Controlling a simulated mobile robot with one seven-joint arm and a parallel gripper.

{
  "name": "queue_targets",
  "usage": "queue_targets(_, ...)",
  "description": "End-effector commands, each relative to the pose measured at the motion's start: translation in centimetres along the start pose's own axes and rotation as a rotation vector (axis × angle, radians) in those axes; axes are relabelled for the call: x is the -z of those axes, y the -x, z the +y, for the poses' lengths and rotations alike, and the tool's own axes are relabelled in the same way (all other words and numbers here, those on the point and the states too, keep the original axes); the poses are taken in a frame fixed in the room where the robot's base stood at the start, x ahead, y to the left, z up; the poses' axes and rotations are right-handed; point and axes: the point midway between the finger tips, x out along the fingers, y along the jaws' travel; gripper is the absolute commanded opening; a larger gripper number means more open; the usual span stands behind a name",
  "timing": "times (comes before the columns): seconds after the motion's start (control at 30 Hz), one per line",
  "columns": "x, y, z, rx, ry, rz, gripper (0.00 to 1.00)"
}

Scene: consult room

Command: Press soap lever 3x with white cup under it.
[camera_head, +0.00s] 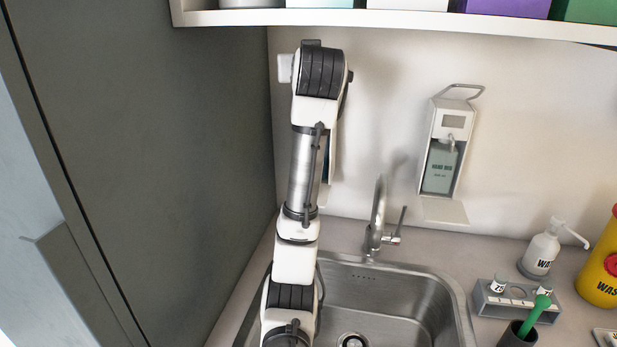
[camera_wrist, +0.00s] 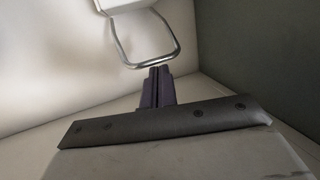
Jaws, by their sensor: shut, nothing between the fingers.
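My gripper (camera_wrist: 160,72) is shut and empty in the wrist view. Its fingertips are close to the lower end of a bent metal lever loop (camera_wrist: 176,52); I cannot tell whether they touch. The loop comes from a white body (camera_wrist: 122,4), cut off at the top edge. In the head view my arm hides my fingers and most of a white wall unit (camera_head: 331,160) behind it. A second wall dispenser (camera_head: 459,122), right of the tap, shows plainly, with a metal lever (camera_head: 468,88), a greenish labelled bottle (camera_head: 440,170) and a tray below. I cannot make out a white cup with certainty.
A steel sink (camera_head: 420,300) with a tap (camera_head: 379,210) lies below. At the right are a grey rack (camera_head: 520,305), a white pump bottle (camera_head: 541,250), a yellow waste container (camera_head: 600,265) and a dark holder (camera_head: 517,335). A shelf (camera_head: 400,18) overhangs; a dark cabinet (camera_head: 150,150) stands left.

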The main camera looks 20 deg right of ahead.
Motion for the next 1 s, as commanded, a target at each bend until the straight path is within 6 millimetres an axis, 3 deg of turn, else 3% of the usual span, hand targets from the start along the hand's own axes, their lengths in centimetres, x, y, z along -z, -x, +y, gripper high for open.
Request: queue_targets(1.0, -4.5, -0.7, 0.0, 0.000, -0.001, -0.006, 0.00)
